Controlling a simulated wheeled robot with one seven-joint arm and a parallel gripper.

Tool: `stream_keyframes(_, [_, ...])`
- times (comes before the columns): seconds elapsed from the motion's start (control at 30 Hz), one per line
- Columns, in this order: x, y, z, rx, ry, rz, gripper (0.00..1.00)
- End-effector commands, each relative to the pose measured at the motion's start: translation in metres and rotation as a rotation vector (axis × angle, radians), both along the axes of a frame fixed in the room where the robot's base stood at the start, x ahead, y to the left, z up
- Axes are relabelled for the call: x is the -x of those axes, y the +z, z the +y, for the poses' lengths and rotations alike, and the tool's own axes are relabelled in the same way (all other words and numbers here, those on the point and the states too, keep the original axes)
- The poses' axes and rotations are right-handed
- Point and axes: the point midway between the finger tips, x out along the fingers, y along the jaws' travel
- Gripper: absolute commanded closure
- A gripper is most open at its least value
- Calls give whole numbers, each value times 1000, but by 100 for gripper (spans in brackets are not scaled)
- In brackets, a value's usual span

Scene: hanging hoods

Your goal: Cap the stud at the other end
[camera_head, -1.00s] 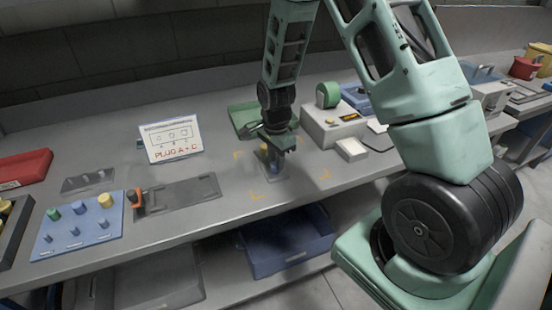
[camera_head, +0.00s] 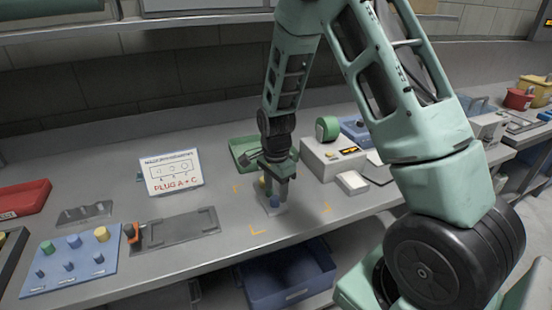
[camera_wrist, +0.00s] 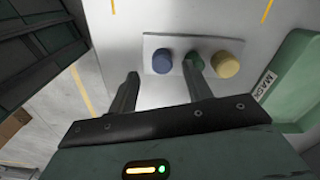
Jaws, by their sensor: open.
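A light plate (camera_wrist: 149,46) lies on the bench under my gripper. It carries a blue cap (camera_wrist: 162,62) at one end, a green cap (camera_wrist: 196,58) in the middle and a yellow cap (camera_wrist: 227,65) at the other end. My gripper (camera_wrist: 163,68) is open, with its fingertips on either side of the blue cap in the picture. The right finger partly covers the green cap. I cannot tell whether the fingers touch a cap. In the head view my gripper (camera_head: 279,192) hides most of the plate; the blue cap (camera_head: 273,202) shows below it.
A sign (camera_head: 171,172) reads "PLUG A + C". A blue board (camera_head: 70,275) with green, blue and yellow caps and smaller pegs is at left. A green tray (camera_head: 243,152) is behind my gripper, a grey box (camera_head: 328,160) right of it.

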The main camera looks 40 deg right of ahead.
Motion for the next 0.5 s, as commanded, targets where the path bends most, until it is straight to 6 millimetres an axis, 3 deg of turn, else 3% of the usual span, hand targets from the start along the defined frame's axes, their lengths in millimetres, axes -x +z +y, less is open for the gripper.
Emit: stream_keyframes(0.5, [-1, 118, 0, 0, 0, -5, 50])
